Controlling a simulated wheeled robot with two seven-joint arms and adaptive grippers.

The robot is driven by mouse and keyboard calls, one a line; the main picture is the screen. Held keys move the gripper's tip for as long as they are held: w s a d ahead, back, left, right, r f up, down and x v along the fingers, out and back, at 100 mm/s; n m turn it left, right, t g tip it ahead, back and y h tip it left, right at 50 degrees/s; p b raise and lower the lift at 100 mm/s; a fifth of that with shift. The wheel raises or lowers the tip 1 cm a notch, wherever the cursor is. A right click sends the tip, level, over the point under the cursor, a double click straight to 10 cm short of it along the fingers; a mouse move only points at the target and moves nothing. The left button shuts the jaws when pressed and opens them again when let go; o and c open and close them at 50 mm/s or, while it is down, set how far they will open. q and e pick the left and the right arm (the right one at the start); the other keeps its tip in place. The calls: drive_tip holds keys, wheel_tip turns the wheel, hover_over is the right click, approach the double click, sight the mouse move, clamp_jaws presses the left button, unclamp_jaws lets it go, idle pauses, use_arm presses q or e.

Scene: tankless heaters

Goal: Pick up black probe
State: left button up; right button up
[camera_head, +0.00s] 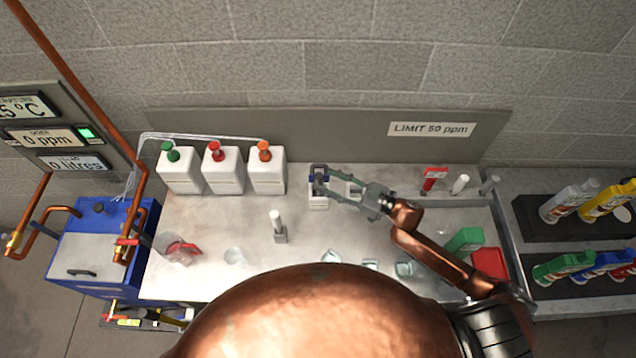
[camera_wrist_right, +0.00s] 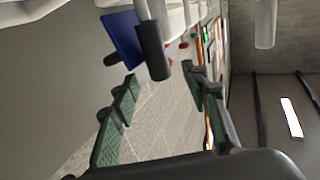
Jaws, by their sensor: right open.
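The black probe, a short dark cylinder (camera_wrist_right: 152,52), shows in the right wrist view in front of a blue plate (camera_wrist_right: 122,38), just beyond and between the fingertips. In the head view, a small white holder (camera_head: 318,203) with dark and blue parts at its top stands at the back middle of the bench; the probe is hard to make out there. My right gripper (camera_head: 322,182) reaches in from the right with its fingertips around the holder's top. It also shows in the wrist view, its green-padded fingers (camera_wrist_right: 162,84) spread and nothing clamped. My left gripper is out of view.
Three white bottles (camera_head: 224,170) with coloured tops stand left of the holder. A white post on a stand (camera_head: 278,226) is nearer. Glassware (camera_head: 404,267) lies at the front of the bench (camera_head: 200,270). Green (camera_head: 464,241) and red boxes sit right. A grey backboard (camera_head: 330,135) rises behind.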

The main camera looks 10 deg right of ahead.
sight(319, 177)
drive_tip(key=b+x, duration=0.1)
drive_tip(key=x, duration=0.3)
drive_tip(key=shift+w+a+f, duration=0.1)
drive_tip(key=shift+w+a, duration=0.05)
drive_tip(key=c, duration=0.5)
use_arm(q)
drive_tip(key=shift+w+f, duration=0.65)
use_arm(e)
clamp_jaws()
